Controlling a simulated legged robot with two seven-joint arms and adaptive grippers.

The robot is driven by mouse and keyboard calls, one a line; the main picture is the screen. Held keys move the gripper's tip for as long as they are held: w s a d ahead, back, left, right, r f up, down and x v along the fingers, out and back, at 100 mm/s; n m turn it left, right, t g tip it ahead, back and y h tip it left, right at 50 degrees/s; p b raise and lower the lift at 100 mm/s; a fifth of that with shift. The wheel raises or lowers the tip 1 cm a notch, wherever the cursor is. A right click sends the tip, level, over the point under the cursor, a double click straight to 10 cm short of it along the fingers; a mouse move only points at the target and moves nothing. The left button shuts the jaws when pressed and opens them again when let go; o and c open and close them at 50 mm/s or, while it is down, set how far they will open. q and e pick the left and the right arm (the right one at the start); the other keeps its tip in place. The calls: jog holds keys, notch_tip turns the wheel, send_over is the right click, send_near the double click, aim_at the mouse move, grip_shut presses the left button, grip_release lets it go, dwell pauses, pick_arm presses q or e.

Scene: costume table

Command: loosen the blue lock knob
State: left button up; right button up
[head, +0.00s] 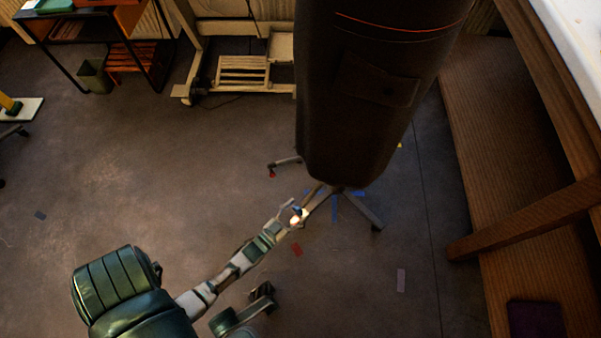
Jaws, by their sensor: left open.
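The dark garment form (370,90) hangs over a stand whose legs (360,210) spread on the floor below it. My left arm reaches up from the lower left. Its left gripper (300,206) is open just below the form's lower edge, beside the stand's base. A tiny blue spot (297,208) shows between or beside the fingers. It may be the blue lock knob, but it is too small to be sure, and I cannot tell whether the fingers touch it. My right gripper is not in view.
A wooden bench or table (490,150) runs along the right, with a slanting brace (530,220). A pale wheeled frame (240,75) and a dark-framed desk (85,30) stand at the back. Tape pieces mark the floor. The floor at left is mostly clear.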

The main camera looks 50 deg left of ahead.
pick_arm(q)
jog(key=shift+w+d+r, duration=0.1)
jog(key=c, duration=1.1)
jog(key=shift+c, duration=0.2)
